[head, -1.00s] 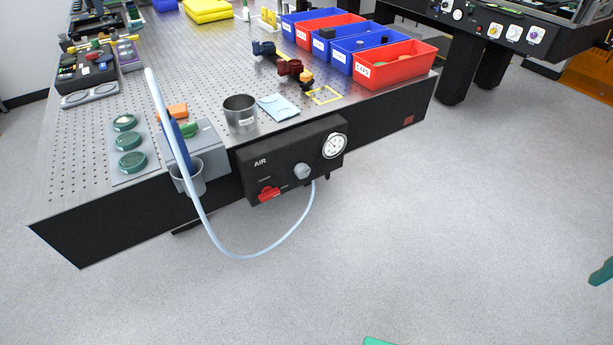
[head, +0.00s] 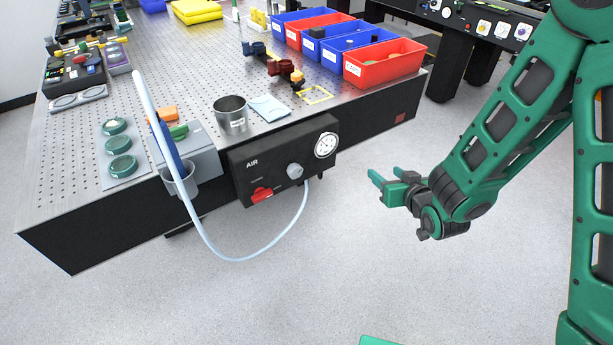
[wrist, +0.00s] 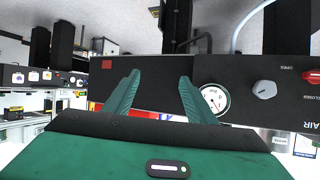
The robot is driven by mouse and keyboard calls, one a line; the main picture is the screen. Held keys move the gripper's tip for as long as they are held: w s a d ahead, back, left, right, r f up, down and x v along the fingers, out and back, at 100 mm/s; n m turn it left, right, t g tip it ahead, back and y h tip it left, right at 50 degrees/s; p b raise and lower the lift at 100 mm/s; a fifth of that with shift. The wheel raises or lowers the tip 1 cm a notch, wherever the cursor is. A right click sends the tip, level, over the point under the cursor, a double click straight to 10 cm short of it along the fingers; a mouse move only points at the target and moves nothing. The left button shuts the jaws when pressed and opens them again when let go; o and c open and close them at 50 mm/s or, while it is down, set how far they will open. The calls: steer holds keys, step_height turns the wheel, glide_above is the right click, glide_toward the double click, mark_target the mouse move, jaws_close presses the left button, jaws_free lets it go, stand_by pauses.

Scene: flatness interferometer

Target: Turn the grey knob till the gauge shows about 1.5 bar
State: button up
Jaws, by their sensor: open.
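The grey knob (head: 294,171) sits on the front of the black AIR panel (head: 250,160), which hangs on the table's front side. The round white gauge (head: 326,145) is right of and above the knob; its reading is too small to tell. A red handle (head: 262,195) is at the panel's lower left. My gripper (head: 373,187) is open and empty, in the air right of the panel, apart from the knob.
A pale hose (head: 270,250) loops from the panel below the knob to a holder (head: 180,181) at the left. The perforated table (head: 200,75) carries a metal cup (head: 231,113) and red and blue bins (head: 385,65). The floor before the panel is clear.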

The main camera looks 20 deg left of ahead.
steer(key=s+a+f+n+y, duration=0.1)
steer(key=s+a+f+y, duration=0.2)
steer(key=a, duration=0.5)
steer(key=t+y, duration=0.1)
steer(key=y, duration=0.3)
glide_toward(298, 173)
steer(key=shift+n, duration=0.3)
steer(key=x, duration=0.8)
steer(key=shift+w+a, duration=0.2)
steer(key=shift+a, duration=0.1)
steer(key=c, duration=1)
